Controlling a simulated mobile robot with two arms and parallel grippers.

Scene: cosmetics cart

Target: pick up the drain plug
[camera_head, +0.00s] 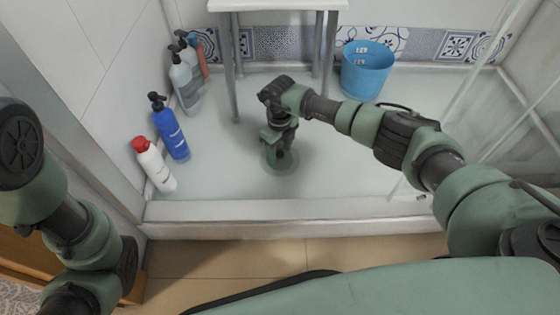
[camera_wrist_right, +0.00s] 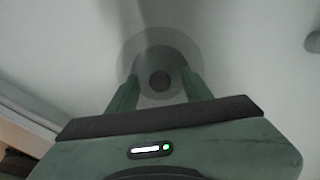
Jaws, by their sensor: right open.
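In the right wrist view, the drain plug shows as a small dark round piece (camera_wrist_right: 160,82) at the centre of a round grey drain disc (camera_wrist_right: 150,45) in the shower floor. My right gripper (camera_wrist_right: 160,90) is open, with one finger on each side of the dark piece and nothing visibly held. I cannot tell whether the fingers touch it. In the head view, my right gripper (camera_head: 280,155) points down over the drain disc (camera_head: 291,168) and hides most of its middle. My left arm is at the left edge; its gripper is out of view.
A blue bottle (camera_head: 171,135), a white bottle with red cap (camera_head: 155,168) and several other bottles (camera_head: 185,80) stand along the left wall. A white stool (camera_head: 278,4) and a blue bucket (camera_head: 365,72) are behind. The raised tray edge (camera_head: 290,210) runs in front.

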